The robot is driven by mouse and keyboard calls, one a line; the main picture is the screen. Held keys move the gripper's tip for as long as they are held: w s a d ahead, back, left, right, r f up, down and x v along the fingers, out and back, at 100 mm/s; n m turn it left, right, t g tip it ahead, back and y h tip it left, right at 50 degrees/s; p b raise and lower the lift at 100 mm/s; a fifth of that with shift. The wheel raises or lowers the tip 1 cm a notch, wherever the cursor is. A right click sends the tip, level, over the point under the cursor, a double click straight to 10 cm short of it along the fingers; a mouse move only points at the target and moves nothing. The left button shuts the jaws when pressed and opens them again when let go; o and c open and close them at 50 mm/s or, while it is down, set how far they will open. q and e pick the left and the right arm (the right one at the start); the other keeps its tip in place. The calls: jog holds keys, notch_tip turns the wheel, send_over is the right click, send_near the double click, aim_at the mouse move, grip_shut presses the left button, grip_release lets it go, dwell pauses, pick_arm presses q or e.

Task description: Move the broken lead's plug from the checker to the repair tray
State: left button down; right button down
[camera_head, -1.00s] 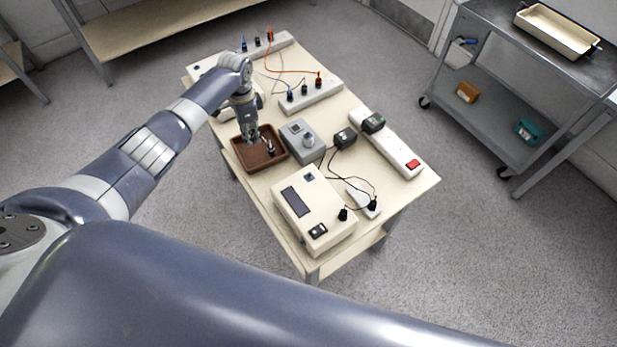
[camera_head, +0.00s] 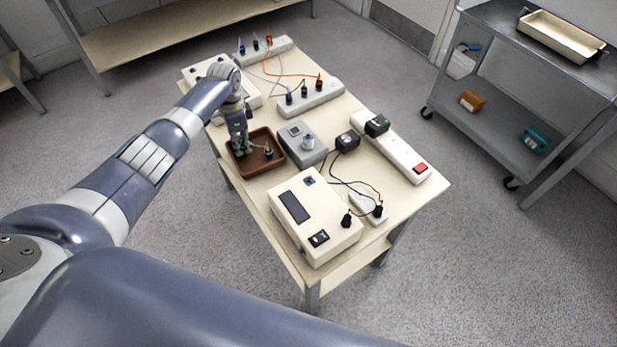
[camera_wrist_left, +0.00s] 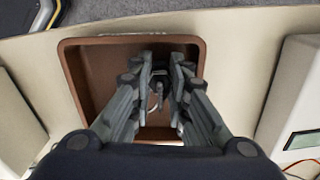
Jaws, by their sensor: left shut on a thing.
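The brown tray (camera_head: 276,165) lies on the left side of the bench and also shows in the left wrist view (camera_wrist_left: 82,82). My left gripper (camera_head: 239,150) points down over the left part of this tray. In the left wrist view its fingers (camera_wrist_left: 158,92) are close together over the tray, shut on the plug, which they mostly hide. A small dark plug-like piece (camera_head: 267,150) stands in the tray to the right of the gripper. A cream box with a dark display (camera_head: 306,222) stands at the near end. My right gripper is out of view.
A grey box with a knob (camera_head: 303,143) stands right beside the tray. A white power strip (camera_head: 398,151) with a red switch holds black adapters. Strips with coloured leads (camera_head: 311,97) stand behind. A grey cart (camera_head: 490,100) stands apart at the right.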

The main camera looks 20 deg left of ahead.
pick_arm(q)
jog(key=shift+f+b, duration=0.3)
jog(key=shift+f, duration=0.1)
dwell(0.5)
jog(key=c, duration=1.5)
grip_release()
jog(key=shift+o, duration=0.2)
jog(key=shift+r, duration=0.15)
jog(key=shift+r+p, duration=2.4)
jog(key=shift+p, duration=0.1)
notch_tip(320, 180, up, 12)
